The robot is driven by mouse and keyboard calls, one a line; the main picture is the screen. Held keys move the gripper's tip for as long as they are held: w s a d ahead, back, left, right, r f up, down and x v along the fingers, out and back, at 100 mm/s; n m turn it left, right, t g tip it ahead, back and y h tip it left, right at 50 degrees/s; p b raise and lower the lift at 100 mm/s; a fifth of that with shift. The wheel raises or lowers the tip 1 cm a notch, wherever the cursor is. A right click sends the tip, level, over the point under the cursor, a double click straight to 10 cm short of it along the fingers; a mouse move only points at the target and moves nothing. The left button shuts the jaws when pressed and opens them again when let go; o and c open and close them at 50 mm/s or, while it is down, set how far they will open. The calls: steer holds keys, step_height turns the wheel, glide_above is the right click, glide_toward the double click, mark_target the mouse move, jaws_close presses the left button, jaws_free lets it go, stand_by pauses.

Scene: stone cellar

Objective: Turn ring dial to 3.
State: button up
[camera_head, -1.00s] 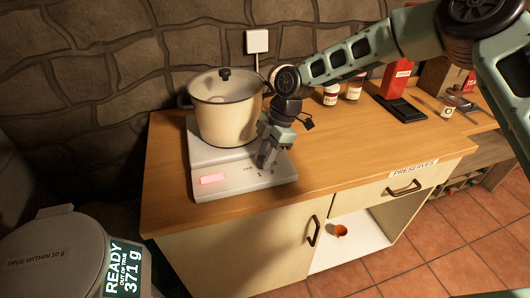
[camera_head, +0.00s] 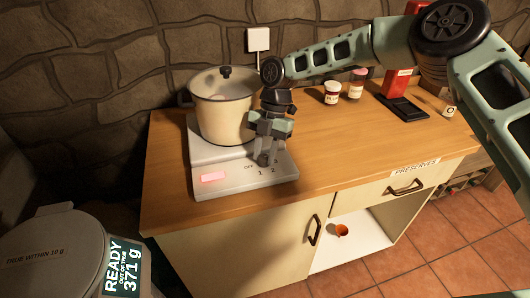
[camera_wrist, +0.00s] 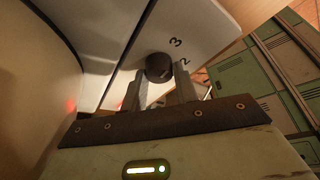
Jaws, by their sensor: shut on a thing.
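The ring dial (camera_wrist: 158,66) is a dark round knob on the sloped front of a pale hot plate (camera_head: 232,185). In the wrist view the figures 3 and 2 show beside it. In the head view OFF, 1 and 2 show on the front. My gripper (camera_head: 266,160) reaches down to the front and hides most of the dial there. In the wrist view my gripper (camera_wrist: 163,84) has its two grey fingers on either side of the dial, shut on it. I cannot tell which figure the dial points to.
A lidded cream pot (camera_head: 224,110) stands on the hot plate, close behind my gripper. Small jars (camera_head: 332,92) and a red box (camera_head: 396,83) stand further right on the wooden counter (camera_head: 350,130). A scale display (camera_head: 122,268) at lower left reads READY, 371 g.

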mark_target(265, 156)
steer(key=shift+d+f, duration=0.1)
steer(key=shift+f, duration=0.05)
steer(key=o, duration=1)
steer(key=shift+c, duration=0.2)
steer(key=shift+r, duration=0.2)
step_height(265, 156, up, 10)
steer(key=b, duration=0.2)
steer(key=shift+f, duration=0.1)
